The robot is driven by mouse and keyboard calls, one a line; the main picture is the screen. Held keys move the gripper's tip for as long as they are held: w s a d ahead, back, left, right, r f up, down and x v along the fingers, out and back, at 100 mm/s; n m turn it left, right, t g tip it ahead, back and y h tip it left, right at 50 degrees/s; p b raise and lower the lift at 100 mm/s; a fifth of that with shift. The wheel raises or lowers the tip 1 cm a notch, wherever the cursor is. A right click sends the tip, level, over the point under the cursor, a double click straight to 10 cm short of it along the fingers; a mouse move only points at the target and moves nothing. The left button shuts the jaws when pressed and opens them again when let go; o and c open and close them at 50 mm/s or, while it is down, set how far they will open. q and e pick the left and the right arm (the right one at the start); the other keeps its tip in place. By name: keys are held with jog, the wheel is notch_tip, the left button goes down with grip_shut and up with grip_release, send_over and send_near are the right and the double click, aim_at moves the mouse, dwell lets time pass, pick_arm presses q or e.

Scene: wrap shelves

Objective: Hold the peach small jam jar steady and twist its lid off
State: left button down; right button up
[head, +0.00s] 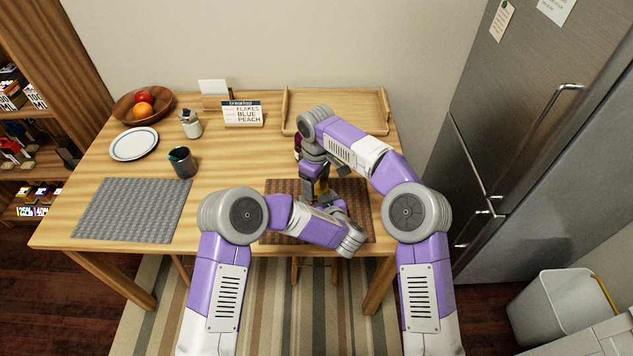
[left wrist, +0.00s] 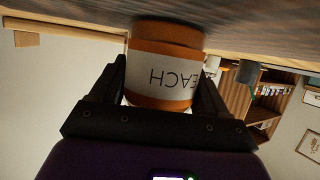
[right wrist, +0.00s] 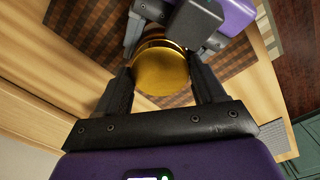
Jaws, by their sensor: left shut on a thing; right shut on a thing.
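The peach jam jar (left wrist: 168,82) has an orange body and a white label reading "EACH", seen upside down in the left wrist view. My left gripper (left wrist: 163,70) is shut on the jar's body, a finger on each side. The jar is low, near the wooden table surface. The gold lid (right wrist: 160,72) shows in the right wrist view, with my right gripper (right wrist: 161,78) shut on it from above. Whether the lid is still seated on the jar is hard to tell. In the head view my arms and grippers mostly hide the jar.
A brown woven mat (head: 283,226) lies under the grippers. A dark red item is partly hidden behind my right arm. A wooden tray (head: 286,118) and a sign (head: 243,114) stand at the back. A dark cup (head: 182,165), plate (head: 134,145) and grey mat (head: 133,210) are left.

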jog(key=shift+n, duration=0.8)
jog(key=o, duration=1.2)
jog(key=shift+s, duration=0.1)
jog(key=shift+c, duration=0.2)
jog(key=shift+r, duration=0.1)
